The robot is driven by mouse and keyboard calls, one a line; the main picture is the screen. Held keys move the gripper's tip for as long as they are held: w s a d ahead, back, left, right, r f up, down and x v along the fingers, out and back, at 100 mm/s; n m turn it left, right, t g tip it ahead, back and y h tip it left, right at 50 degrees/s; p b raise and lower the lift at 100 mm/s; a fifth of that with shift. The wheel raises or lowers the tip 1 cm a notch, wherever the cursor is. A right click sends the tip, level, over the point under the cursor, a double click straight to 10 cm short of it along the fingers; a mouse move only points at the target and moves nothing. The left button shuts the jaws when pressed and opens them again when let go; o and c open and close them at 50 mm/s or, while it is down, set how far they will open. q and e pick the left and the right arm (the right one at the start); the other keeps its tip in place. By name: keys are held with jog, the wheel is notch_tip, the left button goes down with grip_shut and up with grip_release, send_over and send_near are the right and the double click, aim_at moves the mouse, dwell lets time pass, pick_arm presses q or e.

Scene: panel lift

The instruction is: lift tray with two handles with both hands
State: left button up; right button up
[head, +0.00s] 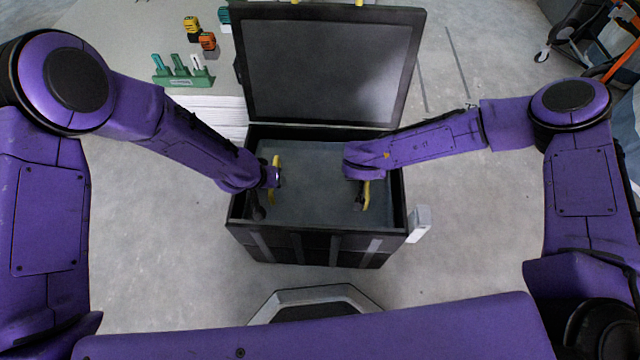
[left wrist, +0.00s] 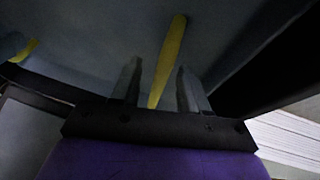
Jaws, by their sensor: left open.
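The grey tray (head: 315,180) lies inside an open black case. It has a yellow handle on the left (head: 276,162) and a yellow handle on the right (head: 366,196). My left gripper (head: 266,200) is down in the case at the left handle. In the left wrist view, its two fingers (left wrist: 161,85) stand apart, with the left handle (left wrist: 171,50) showing between them. The right handle also shows there at the upper left (left wrist: 25,51). My right gripper (head: 360,192) is at the right handle; its own wrist hides most of its fingers.
The black case (head: 330,244) has its lid (head: 330,70) raised at the back, and its walls surround the tray closely. A table (head: 135,40) with a green tool rack (head: 182,72) stands at the back left. A cart with orange parts (head: 610,55) is at the far right.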

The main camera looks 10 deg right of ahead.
pick_arm(q)
jog(key=shift+w+d+f, duration=0.1)
jog(key=shift+f, duration=0.25)
pick_arm(e)
jog(key=shift+w+d+f, duration=0.1)
jog(key=shift+f, duration=0.25)
pick_arm(q)
grip_shut()
pick_arm(e)
grip_shut()
pick_arm(q)
jog(key=shift+r, duration=0.1)
pick_arm(e)
jog(key=shift+r, duration=0.1)
dwell(0.5)
